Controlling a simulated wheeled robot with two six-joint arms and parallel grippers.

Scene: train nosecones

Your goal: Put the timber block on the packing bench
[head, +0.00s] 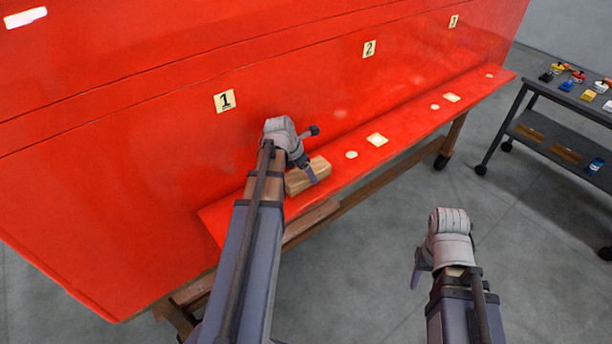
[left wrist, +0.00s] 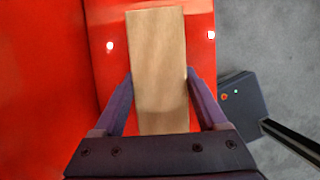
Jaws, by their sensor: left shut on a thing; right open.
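The timber block (head: 308,176) is a light brown wooden block at the left part of a red ledge. My left gripper (head: 312,172) is shut on it. In the left wrist view the block (left wrist: 158,62) stands between the two purple fingers of my left gripper (left wrist: 160,90), which touch its sides. I cannot tell whether the block rests on the ledge or is held just above it. My right gripper (head: 418,268) is open and empty over the grey floor at the lower right. I cannot tell which surface is the packing bench.
The red ledge (head: 410,122) runs along a tall red panel with number tags 1 (head: 224,101), 2 (head: 369,48) and 3 (head: 453,21). It has several pale patches. A dark wheeled cart (head: 520,125) with several small coloured items stands at the right. Open grey floor lies between.

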